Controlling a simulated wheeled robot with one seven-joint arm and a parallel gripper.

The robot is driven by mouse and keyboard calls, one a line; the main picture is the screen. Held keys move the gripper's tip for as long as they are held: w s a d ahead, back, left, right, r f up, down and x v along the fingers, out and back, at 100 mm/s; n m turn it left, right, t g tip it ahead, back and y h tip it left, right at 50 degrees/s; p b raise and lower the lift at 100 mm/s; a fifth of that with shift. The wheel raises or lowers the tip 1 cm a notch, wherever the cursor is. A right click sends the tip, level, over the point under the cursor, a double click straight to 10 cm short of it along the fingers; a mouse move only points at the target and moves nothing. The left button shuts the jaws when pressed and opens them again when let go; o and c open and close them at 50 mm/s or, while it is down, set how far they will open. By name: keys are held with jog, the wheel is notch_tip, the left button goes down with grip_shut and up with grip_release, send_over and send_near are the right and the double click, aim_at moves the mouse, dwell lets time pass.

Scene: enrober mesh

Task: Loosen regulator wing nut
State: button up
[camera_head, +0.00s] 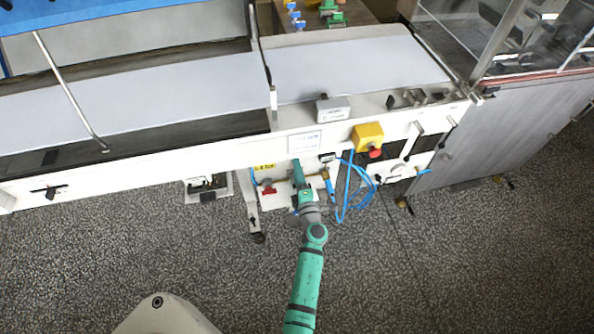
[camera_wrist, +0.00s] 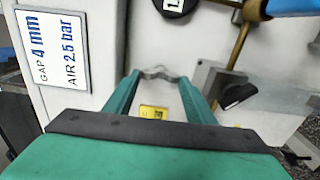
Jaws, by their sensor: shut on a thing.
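The regulator wing nut (camera_wrist: 157,72) is a small grey winged piece between my fingertips in the wrist view. My gripper (camera_wrist: 158,79) has its two green fingers shut on it, one on each side. In the head view my gripper (camera_head: 298,167) reaches the front panel of the machine, between a red valve handle and a brass fitting. The wing nut is hidden there by my gripper. How far the nut is turned cannot be told.
A sign (camera_wrist: 52,62) reads "GAP 4 mm, AIR 2,5 bar". A brass pipe (camera_wrist: 239,36) and a black knob (camera_wrist: 238,95) are close on the right. The red handle (camera_head: 268,188), blue hose coils (camera_head: 357,208) and yellow emergency-stop box (camera_head: 367,136) are nearby. The floor in front is mostly clear.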

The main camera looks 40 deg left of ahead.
jog(key=o, duration=1)
jog(key=shift+o, duration=0.2)
jog(key=v, duration=1.1)
jog(key=shift+a, duration=0.1)
jog(key=s+d+r+m+t+h, duration=0.1)
jog(key=s+d+r+m+h, duration=0.3)
jog(key=s+d+m, duration=0.5)
jog(key=s+d+r+m+t+h, duration=0.1)
jog(key=s+d+r+m+h, duration=0.4)
jog(key=s+d+m, duration=0.4)
jog(key=s+d+r+m+t+h, duration=0.1)
jog(key=s+d+r+m+h, duration=0.3)
jog(key=s+d+m, duration=0.6)
jog(key=shift+s+d+r+t+h, duration=0.2)
jog(key=shift+s+d+t+h, duration=0.2)
jog(key=shift+s, duration=0.5)
